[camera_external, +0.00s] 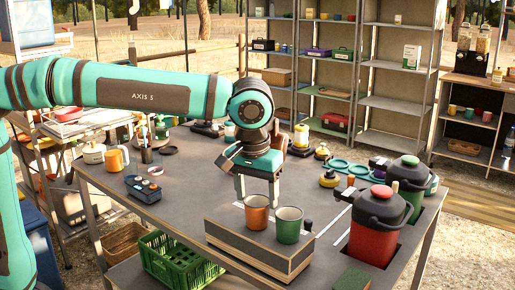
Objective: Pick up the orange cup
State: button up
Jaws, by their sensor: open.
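An orange cup (257,215) stands upright on a low grey box with a wooden-looking lower edge (262,262) near the table's front. A green cup (289,226) stands close to its right on the same box. My gripper (257,190) points down at the orange cup with its jaws open. One finger shows at each side of the cup's top, with the lower finger ends partly hidden behind the cups. I cannot tell whether the fingers are around the cup or just behind it. An orange mug (116,159) stands farther back at the left.
Red (374,228) and green (407,186) jugs with dark lids stand at the right. A green crate (180,262) sits below the table's front edge. The tabletop left of the grey box is mostly clear.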

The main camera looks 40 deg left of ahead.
notch_tip(320, 180, down, 3)
jog(key=shift+w+r, duration=0.15)
jog(key=shift+r, duration=0.05)
jog(key=c, duration=0.7)
